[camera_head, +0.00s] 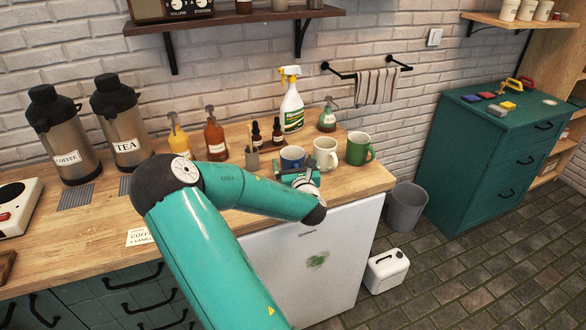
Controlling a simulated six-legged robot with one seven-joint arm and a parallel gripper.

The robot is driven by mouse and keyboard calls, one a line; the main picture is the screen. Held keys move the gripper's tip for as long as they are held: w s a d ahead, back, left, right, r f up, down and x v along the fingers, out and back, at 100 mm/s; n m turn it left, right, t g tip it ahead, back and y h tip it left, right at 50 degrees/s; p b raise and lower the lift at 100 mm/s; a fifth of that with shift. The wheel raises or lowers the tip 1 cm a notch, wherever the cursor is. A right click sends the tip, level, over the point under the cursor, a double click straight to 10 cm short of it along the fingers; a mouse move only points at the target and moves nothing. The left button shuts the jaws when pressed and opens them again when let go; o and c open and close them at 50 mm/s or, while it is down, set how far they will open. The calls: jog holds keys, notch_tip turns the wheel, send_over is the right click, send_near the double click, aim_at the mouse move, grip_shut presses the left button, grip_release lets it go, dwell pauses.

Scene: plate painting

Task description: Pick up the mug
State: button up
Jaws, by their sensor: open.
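Three mugs stand in a row near the right end of the wooden counter: a blue mug (291,156), a cream mug (326,152) and a green mug (360,148). My teal arm reaches over the counter from the front. My gripper (294,171) is open, low at the near side of the blue mug and just left of the cream mug. Its wrist partly hides the gripper and the lower part of the blue mug. I cannot tell whether the fingers touch the mug.
A brush holder (252,159) is to the left. The counter (375,181) ends right of the green mug, above a grey bin (406,206).

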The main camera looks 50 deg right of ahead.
jog(key=shift+w, duration=0.1)
jog(key=shift+c, duration=0.5)
jog(key=c, duration=1.3)
jog(key=shift+o, duration=0.2)
jog(key=shift+r, duration=0.1)
jog(key=shift+r, duration=1.3)
jog(key=shift+a+r, duration=0.15)
jog(key=shift+r, duration=0.2)
jog(key=s+a+r, duration=0.4)
jog(key=a+r, duration=0.5)
jog(key=a, duration=0.3)
jog(key=shift+s+a+r, duration=0.2)
jog(key=shift+a, duration=0.2)
